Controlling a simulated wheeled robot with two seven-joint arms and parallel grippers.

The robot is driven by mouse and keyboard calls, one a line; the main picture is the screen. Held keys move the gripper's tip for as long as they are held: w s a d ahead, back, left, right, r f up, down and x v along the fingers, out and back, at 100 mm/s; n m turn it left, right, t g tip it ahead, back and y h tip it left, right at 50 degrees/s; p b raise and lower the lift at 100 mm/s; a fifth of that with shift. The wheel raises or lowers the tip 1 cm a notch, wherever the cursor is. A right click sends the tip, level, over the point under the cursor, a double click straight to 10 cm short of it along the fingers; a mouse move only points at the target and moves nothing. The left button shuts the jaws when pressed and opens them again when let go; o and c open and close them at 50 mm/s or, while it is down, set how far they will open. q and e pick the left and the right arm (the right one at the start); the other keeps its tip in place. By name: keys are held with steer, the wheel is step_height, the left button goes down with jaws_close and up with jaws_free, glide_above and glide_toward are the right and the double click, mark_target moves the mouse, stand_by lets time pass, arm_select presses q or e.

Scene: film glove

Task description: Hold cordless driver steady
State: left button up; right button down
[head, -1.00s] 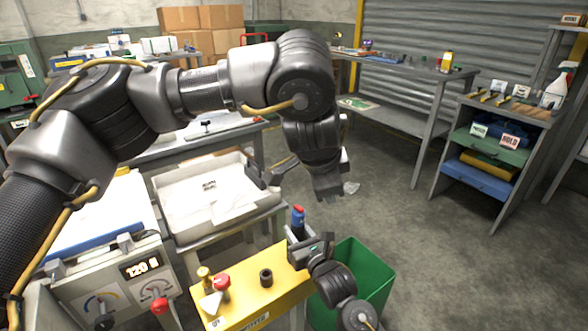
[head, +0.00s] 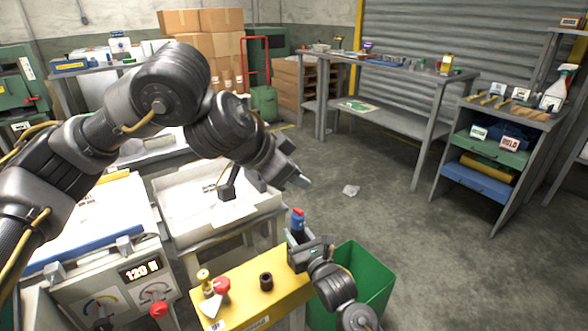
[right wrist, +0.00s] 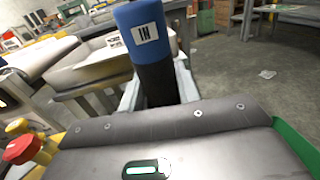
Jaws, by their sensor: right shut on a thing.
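An upright tool-like cylinder with a blue band and red top (head: 298,219) stands at my right gripper (head: 300,246); I take it for the cordless driver, though its lower part is hidden. In the right wrist view its blue part (right wrist: 147,32) bears a white "IN" label above a black shaft, between the fingers. The right gripper is shut on it, beside the yellow stand (head: 240,300).
A green bin (head: 375,262) stands right of the yellow stand. A red knob (head: 221,286) and black ring (head: 266,281) are on the stand. A control panel (head: 130,290) reading 120 is at left. A shelf (head: 490,150) stands at right; the floor between is mostly clear.

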steer(key=c, duration=0.9)
jaws_free()
steer(key=shift+f, duration=0.1)
